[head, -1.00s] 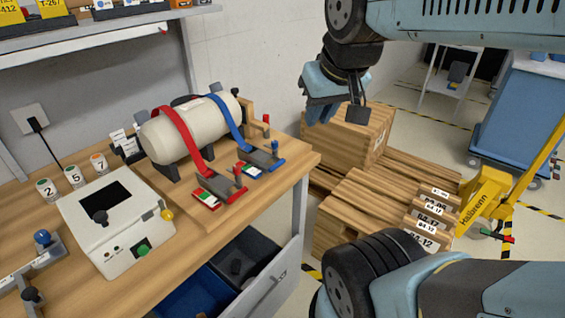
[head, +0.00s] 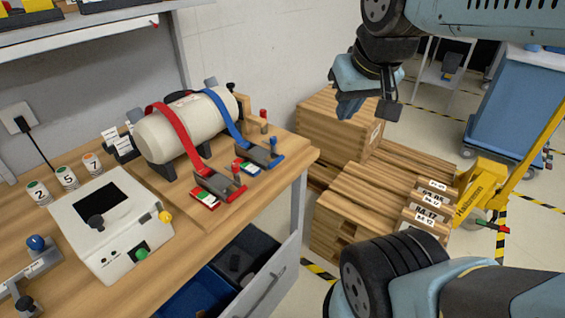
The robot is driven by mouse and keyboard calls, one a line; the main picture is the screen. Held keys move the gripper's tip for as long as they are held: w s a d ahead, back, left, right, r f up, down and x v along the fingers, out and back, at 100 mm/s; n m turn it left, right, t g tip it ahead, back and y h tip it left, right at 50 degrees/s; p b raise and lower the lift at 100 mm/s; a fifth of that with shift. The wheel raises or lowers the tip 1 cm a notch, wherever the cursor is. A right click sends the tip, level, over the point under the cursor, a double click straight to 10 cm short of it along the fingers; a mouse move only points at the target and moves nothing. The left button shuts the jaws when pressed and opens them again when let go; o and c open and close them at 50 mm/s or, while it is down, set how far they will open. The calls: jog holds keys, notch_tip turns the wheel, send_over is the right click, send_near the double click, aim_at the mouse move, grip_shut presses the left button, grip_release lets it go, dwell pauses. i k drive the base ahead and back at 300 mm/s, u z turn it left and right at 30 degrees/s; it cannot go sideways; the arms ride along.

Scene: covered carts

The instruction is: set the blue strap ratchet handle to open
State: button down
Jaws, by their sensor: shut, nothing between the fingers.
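The blue strap (head: 225,115) runs over a cream cylinder (head: 183,128) on the wooden workbench. Its ratchet (head: 258,153) sits at the strap's front end, with a blue-tipped handle (head: 278,159) lying low over the ratchet body. My gripper (head: 367,108) is shut and empty, in the air right of the bench above the wooden crates, well apart from the blue ratchet.
A white box with a dark screen (head: 113,222) stands at the bench's front left. An open drawer (head: 277,285) juts out below the bench edge. Stacked wooden crates (head: 335,135) and a yellow pallet truck (head: 480,192) stand right of the bench. The air between gripper and ratchet is clear.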

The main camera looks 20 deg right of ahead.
aim_at(259, 153)
jog(key=k, duration=1.65)
jog(key=u, duration=0.65)
jog(key=i, duration=1.5)
